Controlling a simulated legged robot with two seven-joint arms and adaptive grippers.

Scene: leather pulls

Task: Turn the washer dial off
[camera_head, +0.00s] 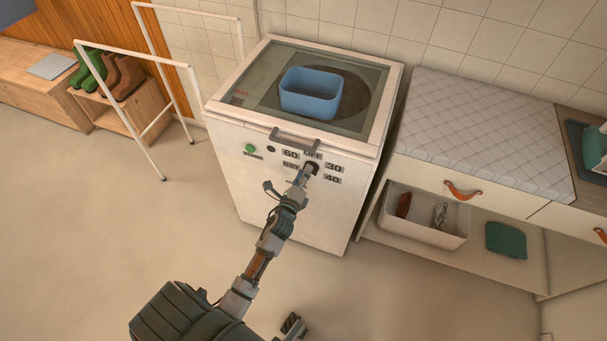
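The washer (290,205) is a white top-loader against the tiled wall. Its dark dial (313,168) is on the upper front, ringed by labels including 60, 30 and 40. The top label, which seems to read OFF, is partly covered by the handle. My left gripper (286,182) is at the washer front with its fingers spread. Its right finger reaches the dial and partly hides it; its left finger stands apart, left of the labels. I cannot tell whether it touches the dial, or where the dial points. A part at the bottom edge may belong to my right gripper (292,325).
A grey handle (295,139) juts out above the dial. A green button (250,148) is to its left. A blue tub (311,93) sits on the washer lid. A cabinet with a quilted top (480,125) stands at right, a white rack (150,125) at left.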

